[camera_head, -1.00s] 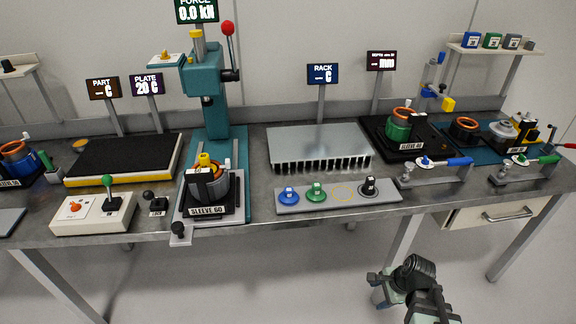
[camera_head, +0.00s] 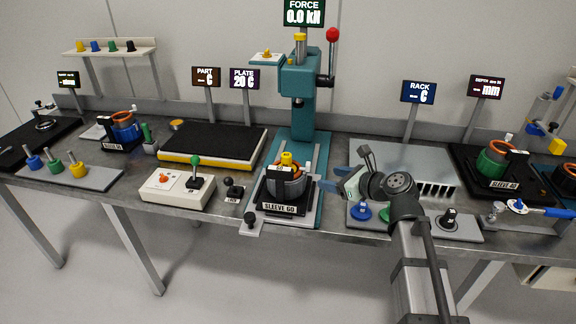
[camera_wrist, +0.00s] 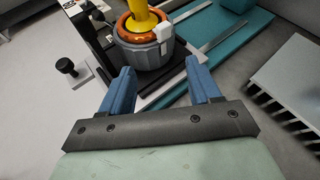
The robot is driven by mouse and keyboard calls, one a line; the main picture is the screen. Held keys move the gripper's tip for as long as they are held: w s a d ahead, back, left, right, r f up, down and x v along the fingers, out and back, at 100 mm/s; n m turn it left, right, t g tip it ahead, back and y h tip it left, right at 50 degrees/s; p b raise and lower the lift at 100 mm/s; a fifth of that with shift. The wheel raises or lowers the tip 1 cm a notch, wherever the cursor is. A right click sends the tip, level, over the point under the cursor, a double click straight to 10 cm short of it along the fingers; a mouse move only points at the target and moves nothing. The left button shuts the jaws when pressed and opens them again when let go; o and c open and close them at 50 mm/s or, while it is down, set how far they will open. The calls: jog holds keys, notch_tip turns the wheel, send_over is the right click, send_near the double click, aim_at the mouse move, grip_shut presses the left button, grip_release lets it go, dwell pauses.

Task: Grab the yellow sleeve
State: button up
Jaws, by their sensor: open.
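A yellow sleeve (camera_head: 287,160) stands upright in the orange-copper ring of a grey stator housing (camera_head: 287,182) in the black fixture under the press. In the wrist view the yellow sleeve (camera_wrist: 142,14) is at the top, cut off by the frame edge, within the copper winding of the grey housing (camera_wrist: 143,50). My gripper (camera_head: 331,183) is just right of the fixture in the head view. In the wrist view my gripper (camera_wrist: 161,76) has its two blue fingers spread with nothing between them, and the sleeve and housing lie beyond the fingertips.
The teal press (camera_head: 302,105) rises behind the fixture. A black knob (camera_head: 250,218) sticks out at the fixture's front. A finned grey rack (camera_head: 430,165) is behind my arm. Left are a lever control box (camera_head: 178,190) and a black-topped plate (camera_head: 213,143). Yellow, blue and green knobs (camera_head: 54,163) stand far left.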

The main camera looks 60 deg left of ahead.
jog(key=g+y, duration=0.1)
send_near(286, 163)
jog(key=w+r, duration=0.1)
jog(key=w, duration=0.1)
jog(key=shift+m, duration=0.4)
jog(key=x, duration=0.7)
jog(key=shift+s+r, duration=0.15)
jog(key=shift+r, duration=0.05)
jog(key=shift+s+x, duration=0.15)
jog(key=shift+x, duration=1.4)
jog(key=shift+s+x, duration=0.1)
jog(key=shift+x, duration=1.5)
jog(key=shift+d+r, duration=0.1)
jog(key=shift+r, duration=0.05)
grip_shut()
